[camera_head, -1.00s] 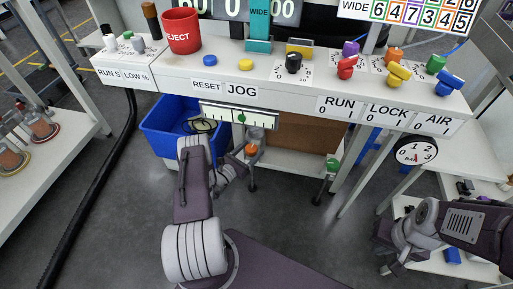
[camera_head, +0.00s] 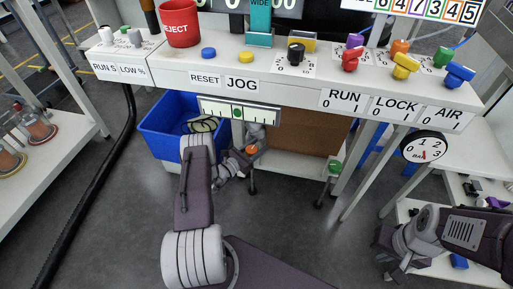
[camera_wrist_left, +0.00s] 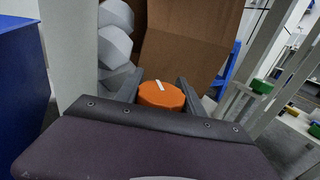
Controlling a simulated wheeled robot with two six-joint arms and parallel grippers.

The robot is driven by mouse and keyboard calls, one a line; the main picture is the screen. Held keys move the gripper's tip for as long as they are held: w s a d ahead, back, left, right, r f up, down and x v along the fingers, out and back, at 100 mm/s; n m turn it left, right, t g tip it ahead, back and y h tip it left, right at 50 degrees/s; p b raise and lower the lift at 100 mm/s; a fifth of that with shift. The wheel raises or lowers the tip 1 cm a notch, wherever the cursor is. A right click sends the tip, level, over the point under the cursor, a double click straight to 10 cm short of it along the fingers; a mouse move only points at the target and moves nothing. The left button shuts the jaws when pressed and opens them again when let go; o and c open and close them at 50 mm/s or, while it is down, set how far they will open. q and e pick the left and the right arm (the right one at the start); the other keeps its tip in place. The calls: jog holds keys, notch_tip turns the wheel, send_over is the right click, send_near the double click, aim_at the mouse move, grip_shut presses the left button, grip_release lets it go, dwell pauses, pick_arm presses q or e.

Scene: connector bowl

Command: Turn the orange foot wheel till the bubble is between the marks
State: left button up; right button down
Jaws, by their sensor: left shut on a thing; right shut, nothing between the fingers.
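The orange foot wheel (camera_head: 252,149) sits on a foot under the bench front. In the left wrist view the wheel (camera_wrist_left: 161,96) stands between my two fingers, with a white mark on its top. My left gripper (camera_head: 243,157) is shut on it. The level strip (camera_head: 262,115) hangs under the bench edge above the wheel, with a green bubble (camera_head: 237,113) near its middle and dark marks around it. The marks are too small to tell whether the bubble is between them. My right gripper (camera_head: 386,262) is shut and empty at the lower right.
A blue bin (camera_head: 160,140) stands left of my left arm. A green-topped foot (camera_head: 334,168) stands to the right of the wheel. The bench top carries several knobs and a red bin (camera_head: 181,26). A pressure gauge (camera_head: 424,147) hangs at the right.

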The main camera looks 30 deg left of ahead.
pick_arm(q)
jog(key=shift+d+f+m+g+h+b, duration=0.15)
jog(key=shift+m+g+h+b, duration=0.35)
jog(key=shift+m+h, duration=0.5)
jog(key=shift+s+d+h, duration=0.1)
jog(key=shift+h, duration=0.4)
jog(key=o, duration=1.4)
jog(key=shift+c, duration=0.2)
